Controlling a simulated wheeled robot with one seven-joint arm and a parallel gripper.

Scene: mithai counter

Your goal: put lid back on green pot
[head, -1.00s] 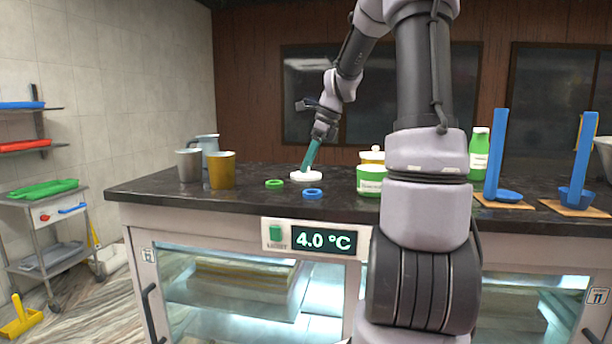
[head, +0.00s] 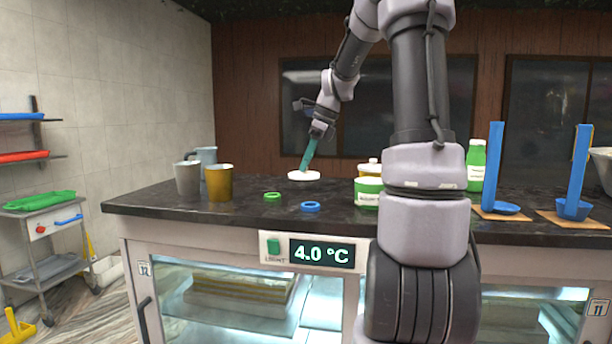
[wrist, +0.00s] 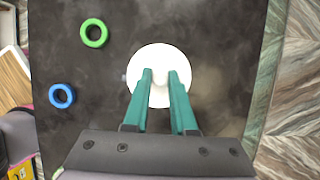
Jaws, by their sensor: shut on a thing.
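The lid is a white round disc (head: 304,176), seen left of centre in the head view. It also shows from above in the wrist view (wrist: 160,60). My gripper (head: 304,168), with teal fingers, is shut on the lid's small knob, which the fingertips partly hide. The lid appears to be held a little above the dark counter. The green pot (head: 368,195) with a pale label stands on the counter to the right of the lid, partly behind my arm. The pot is not in the wrist view.
A green ring (head: 272,197) and a blue ring (head: 310,206) lie on the counter (head: 240,222) in front of the lid. A grey cup (head: 188,180), gold cup (head: 219,183) and jug stand left. Blue ladles stand right.

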